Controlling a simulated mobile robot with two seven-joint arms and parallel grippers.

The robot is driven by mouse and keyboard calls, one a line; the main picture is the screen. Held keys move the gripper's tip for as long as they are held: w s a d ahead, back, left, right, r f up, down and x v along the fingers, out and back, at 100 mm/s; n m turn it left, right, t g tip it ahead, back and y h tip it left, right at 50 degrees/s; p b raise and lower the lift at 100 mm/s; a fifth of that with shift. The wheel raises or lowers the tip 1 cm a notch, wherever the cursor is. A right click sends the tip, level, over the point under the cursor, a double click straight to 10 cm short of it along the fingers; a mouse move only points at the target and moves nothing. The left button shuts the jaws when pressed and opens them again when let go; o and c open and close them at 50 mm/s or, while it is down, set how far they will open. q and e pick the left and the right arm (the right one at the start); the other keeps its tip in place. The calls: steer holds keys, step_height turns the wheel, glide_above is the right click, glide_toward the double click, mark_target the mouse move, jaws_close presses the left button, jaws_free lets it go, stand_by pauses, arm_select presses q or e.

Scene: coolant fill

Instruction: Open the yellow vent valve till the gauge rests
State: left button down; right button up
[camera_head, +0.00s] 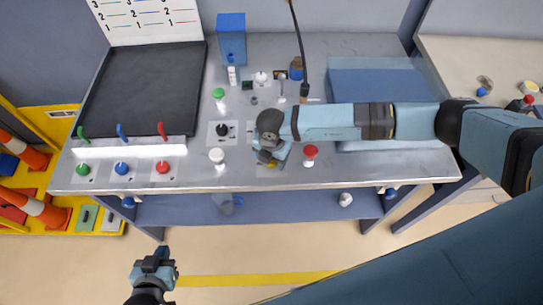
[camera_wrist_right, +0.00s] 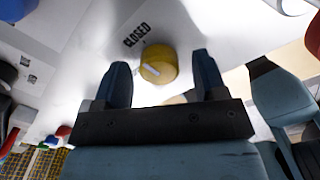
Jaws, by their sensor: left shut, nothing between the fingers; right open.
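The yellow vent valve knob (camera_wrist_right: 158,63) shows in the right wrist view, with a white pointer line on its face and the word CLOSED printed beside it. My right gripper (camera_wrist_right: 161,78) is open, with one finger on each side of the knob; contact is not visible. In the head view only a sliver of the yellow knob (camera_head: 271,166) shows under my right gripper (camera_head: 268,158). My left gripper (camera_head: 153,262) is shut and empty, over the floor before the bench. I cannot make out the gauge with certainty.
On the bench (camera_head: 330,180), a red knob (camera_head: 310,152) stands right of my right gripper and a white-topped one (camera_head: 217,156) left of it. A black round part (camera_head: 222,129) sits behind. Green, blue and red levers (camera_head: 121,132) stand at the left.

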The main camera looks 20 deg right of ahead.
steer(key=shift+f, duration=0.3)
steer(key=c, duration=0.9)
